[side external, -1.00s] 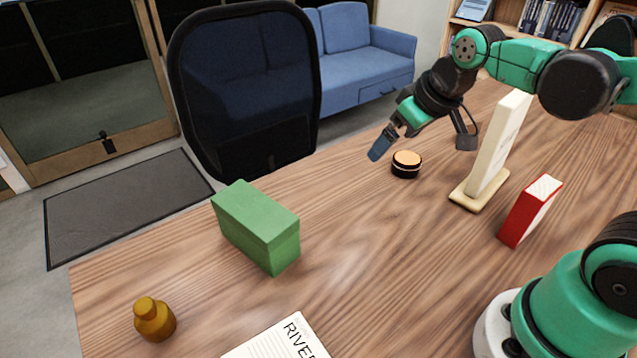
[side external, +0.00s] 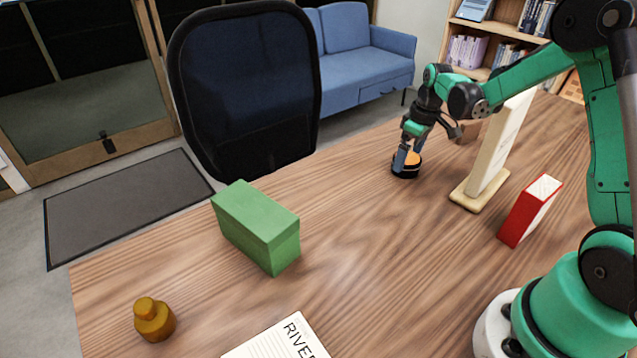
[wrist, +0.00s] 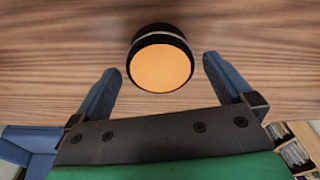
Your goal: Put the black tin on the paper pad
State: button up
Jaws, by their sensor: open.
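The black tin (side external: 406,170) is short and round, with an orange top and a pale band. It stands upright on the wooden desk near its far edge. In the wrist view the tin (wrist: 160,65) lies ahead of and between the two blue fingertips. My gripper (side external: 403,158) is at the tin, pointing down, and one finger covers part of it in the side view. The wrist view shows my gripper (wrist: 160,72) open and empty. The paper pad (side external: 280,341) is white with dark lettering, at the near edge of the side view and partly cut off.
A white upright panel on a cream base (side external: 478,193) and a red book (side external: 530,211) stand right of the tin. A green box (side external: 256,228) stands left of centre, a brown bottle (side external: 154,320) at the near left. The desk's middle (side external: 360,240) is clear.

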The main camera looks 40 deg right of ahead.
jog(key=shift+w+f, duration=0.1)
jog(key=shift+f, duration=0.9)
jog(key=c, duration=1.4)
jog(key=shift+o, duration=0.2)
jog(key=shift+r, duration=0.1)
jog(key=shift+r, duration=0.1)
